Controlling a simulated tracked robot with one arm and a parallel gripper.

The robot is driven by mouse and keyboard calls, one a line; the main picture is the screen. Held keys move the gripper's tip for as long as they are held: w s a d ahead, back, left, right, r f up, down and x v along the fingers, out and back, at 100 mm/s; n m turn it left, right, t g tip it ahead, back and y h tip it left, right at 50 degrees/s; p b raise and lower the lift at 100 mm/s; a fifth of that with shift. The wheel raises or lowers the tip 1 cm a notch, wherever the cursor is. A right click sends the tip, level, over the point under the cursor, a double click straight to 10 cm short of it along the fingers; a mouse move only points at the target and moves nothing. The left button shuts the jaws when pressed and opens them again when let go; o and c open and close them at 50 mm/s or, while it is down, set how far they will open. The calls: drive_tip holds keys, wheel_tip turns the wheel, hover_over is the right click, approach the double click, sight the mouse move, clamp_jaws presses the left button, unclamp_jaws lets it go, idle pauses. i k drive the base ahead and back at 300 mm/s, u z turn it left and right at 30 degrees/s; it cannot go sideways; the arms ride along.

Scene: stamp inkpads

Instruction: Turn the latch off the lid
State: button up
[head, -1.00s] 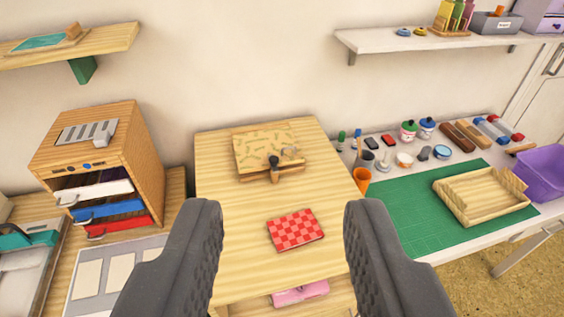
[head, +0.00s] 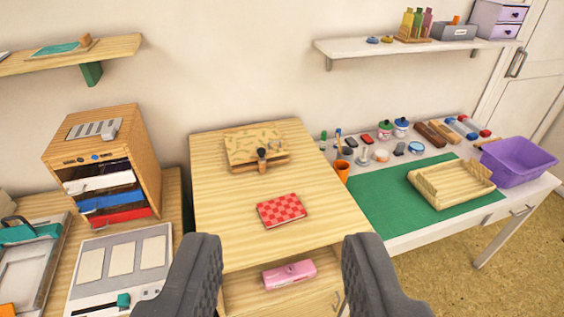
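A wooden box with a patterned tan lid (head: 240,146) sits on the light wood table (head: 225,215), toward its back. A small latch with a dark knob (head: 262,155) is at the middle of the lid's front edge, over the box front. Its exact turn is too small to tell. My gripper (head: 282,240) is open and empty, its two dark fingers wide apart in the foreground, well short of the box.
A red checkered pad (head: 282,211) lies on the table in front of the box. A pink case (head: 289,274) lies in the compartment below. A wooden drawer cabinet (head: 135,150) stands left. An orange cup (head: 342,172) and green mat (head: 385,205) are right.

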sight(261, 152)
drive_tip(key=k, duration=0.5)
drive_tip(key=u, duration=0.2)
drive_tip(key=i, duration=0.9)
drive_tip(key=z, duration=0.15)
drive_tip(key=k, duration=0.65)
drive_tip(key=u, duration=0.35)
drive_tip(key=i, duration=1.75)
drive_tip(key=z, duration=0.6)
